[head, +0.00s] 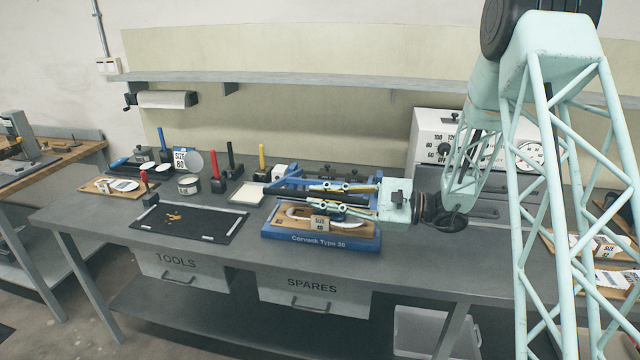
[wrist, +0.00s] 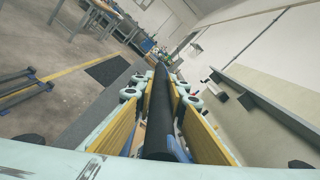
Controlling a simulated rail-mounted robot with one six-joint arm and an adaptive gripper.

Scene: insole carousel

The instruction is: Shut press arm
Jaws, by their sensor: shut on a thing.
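The press has a blue base (head: 318,244) marked "Corvesk Type 20" on the bench, with a wooden block carrying a white insole and a number tag on it. A blue frame (head: 290,180) stands behind the block. My gripper (head: 316,198) reaches in from the right, low above the block. In the wrist view a black bar (wrist: 160,115), apparently the press arm's grip, runs between the yellow finger pads of my gripper (wrist: 162,95), which is shut on it. The gripper hides much of the press arm in the head view, so its exact angle is unclear.
A black mat (head: 190,224) with small orange bits lies left of the press. Several upright coloured-handled tools, including a yellow one (head: 262,158), stand behind. A white panel with dials (head: 436,130) is at back right. A shelf (head: 300,85) runs along the wall.

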